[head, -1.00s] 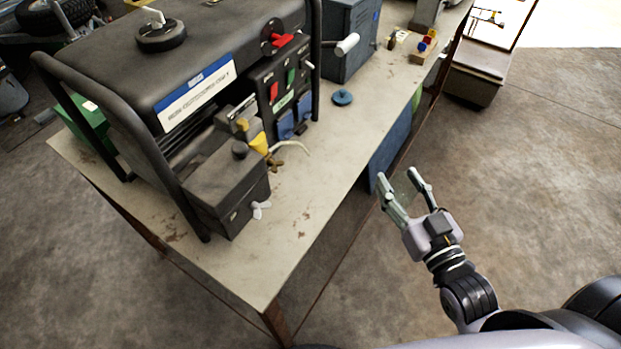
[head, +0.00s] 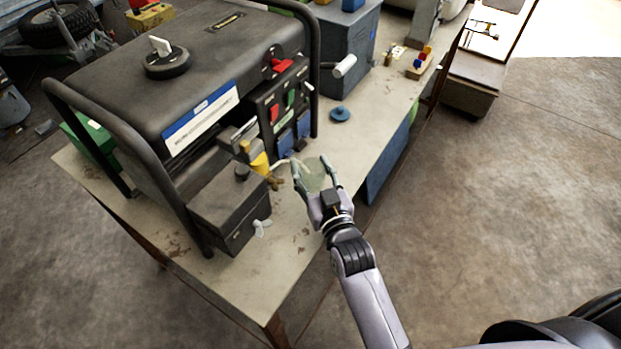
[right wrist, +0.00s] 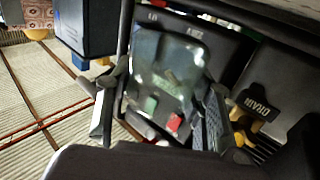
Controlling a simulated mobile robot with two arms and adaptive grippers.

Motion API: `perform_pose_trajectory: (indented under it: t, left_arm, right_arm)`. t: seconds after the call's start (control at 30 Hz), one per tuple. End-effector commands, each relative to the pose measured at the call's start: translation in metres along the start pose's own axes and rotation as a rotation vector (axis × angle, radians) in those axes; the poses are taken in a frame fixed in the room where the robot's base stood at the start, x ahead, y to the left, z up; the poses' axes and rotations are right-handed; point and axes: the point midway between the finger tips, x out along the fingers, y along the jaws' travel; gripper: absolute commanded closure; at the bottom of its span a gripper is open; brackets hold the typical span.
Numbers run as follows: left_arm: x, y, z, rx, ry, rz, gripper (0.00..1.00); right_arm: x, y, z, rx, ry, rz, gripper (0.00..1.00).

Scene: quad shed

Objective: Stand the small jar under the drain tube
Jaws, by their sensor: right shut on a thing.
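My right gripper (head: 311,164) is shut on the small clear glass jar (head: 314,178), with one finger on each side of it. The jar is above the bench, beside the pale drain tube (head: 286,162) that curves out from the generator's lower front; I cannot tell whether they touch. In the right wrist view the see-through jar (right wrist: 165,75) fills the space between the fingers, with the generator's panel behind it. The tube's tip is partly hidden near the finger. My left gripper is not in view.
The generator (head: 120,95) stands on the pale bench (head: 235,290). Its black box with a white wing knob (head: 261,228) is left of my gripper. A blue round lid (head: 340,115) lies on the bench behind it. Bare bench shows in front.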

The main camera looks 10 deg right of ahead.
Motion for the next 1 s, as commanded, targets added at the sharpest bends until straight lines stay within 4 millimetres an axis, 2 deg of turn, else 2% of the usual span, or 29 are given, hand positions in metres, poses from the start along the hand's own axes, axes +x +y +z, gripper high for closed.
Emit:
perform_pose_trajectory:
  t: [0.13, 0.33, 0.8, 0.83, 1.0]
  left_arm:
    - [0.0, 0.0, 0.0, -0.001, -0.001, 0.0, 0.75]
    - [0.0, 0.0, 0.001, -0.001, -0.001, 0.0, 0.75]
    - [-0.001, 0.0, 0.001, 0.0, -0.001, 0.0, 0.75]
    - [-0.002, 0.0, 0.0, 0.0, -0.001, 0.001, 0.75]
    - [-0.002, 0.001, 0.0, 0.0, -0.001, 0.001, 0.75]
  right_arm:
    - [0.0, 0.0, 0.01, 0.001, 0.003, 0.0, 0.83]
    - [0.0, 0.001, 0.04, 0.002, 0.001, 0.001, 0.83]
    - [0.003, -0.002, 0.049, 0.002, 0.003, 0.001, 0.83]
    - [0.003, -0.002, 0.048, 0.002, 0.002, 0.001, 0.51]
    - [0.003, -0.002, 0.048, 0.001, 0.002, 0.001, 0.4]
